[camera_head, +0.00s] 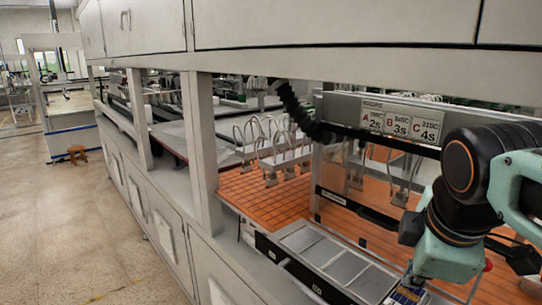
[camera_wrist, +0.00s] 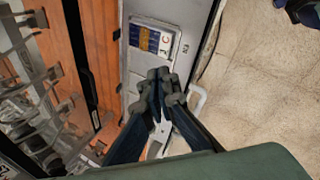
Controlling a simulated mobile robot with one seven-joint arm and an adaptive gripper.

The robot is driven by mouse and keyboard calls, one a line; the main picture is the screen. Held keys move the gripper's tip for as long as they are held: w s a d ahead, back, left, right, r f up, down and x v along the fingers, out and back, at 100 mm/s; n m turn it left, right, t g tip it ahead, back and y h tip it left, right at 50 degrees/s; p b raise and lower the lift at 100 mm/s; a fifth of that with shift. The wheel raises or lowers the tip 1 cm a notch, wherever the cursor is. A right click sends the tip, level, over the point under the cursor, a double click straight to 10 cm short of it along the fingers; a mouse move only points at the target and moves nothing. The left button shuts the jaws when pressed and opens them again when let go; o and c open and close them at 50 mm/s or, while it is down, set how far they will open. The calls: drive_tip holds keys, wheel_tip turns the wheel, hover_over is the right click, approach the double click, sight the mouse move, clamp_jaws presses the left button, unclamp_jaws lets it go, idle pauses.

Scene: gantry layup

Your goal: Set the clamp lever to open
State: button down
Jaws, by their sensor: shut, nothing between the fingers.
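My gripper (camera_wrist: 165,86) is in the middle of the wrist view. Its two dark fingers meet at the tips, shut and empty, above the grey front ledge (camera_wrist: 133,88) of the bench. I cannot pick out a clamp lever for certain. A pale, bent handle-like piece (camera_wrist: 198,101) shows just right of the fingertips, partly hidden by them. Whether the fingers touch it I cannot tell. In the head view my arm covers the right side, and the fingers cannot be made out there.
A small panel with a blue and yellow display (camera_wrist: 152,41) lies on the ledge beyond the fingertips; it also shows in the head view (camera_head: 406,296). The orange perforated bed (camera_head: 262,197) carries hoses and fittings. A sign board (camera_head: 385,118) hangs above it.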

drive_tip(key=s+a+f+m+y, duration=0.1)
drive_tip(key=s+a+f+m, duration=0.2)
drive_tip(key=a+f+m, duration=0.3)
drive_tip(key=shift+s+a+f+m+y, duration=0.3)
drive_tip(key=shift+a+m, duration=1.5)
drive_tip(key=shift+m, duration=1.9)
drive_tip(key=shift+w+r, duration=0.15)
drive_tip(key=shift+w, duration=0.05)
